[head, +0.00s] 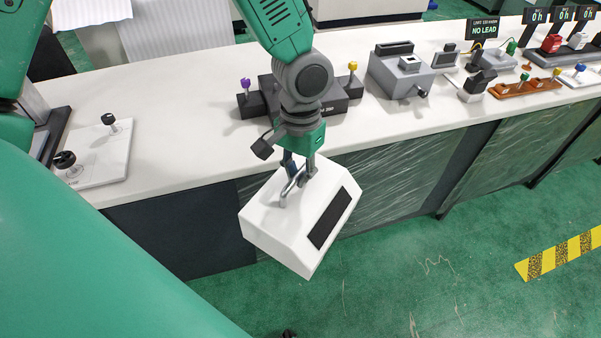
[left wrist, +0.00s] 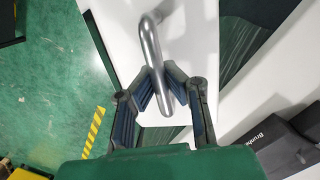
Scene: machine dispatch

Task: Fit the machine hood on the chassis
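The white machine hood (head: 285,235) hangs tilted in the air in front of the counter's front edge in the head view. It has a dark slotted panel on one sloping face and a metal bar handle (left wrist: 150,50) on top. My left gripper (head: 296,178) is shut on this handle; in the left wrist view its two fingers (left wrist: 163,88) close on the bar from both sides. A dark low block, apparently the chassis (head: 342,106), stands on the counter behind my left arm, which hides its middle. A purple and a yellow knob flank it. My right gripper is not in view.
The white counter (head: 175,150) is clear left of the dark block. A white plate with two black knobs (head: 98,155) lies at the left. A grey machine (head: 400,72) and several small devices stand to the right. Green floor (head: 430,270) lies in front.

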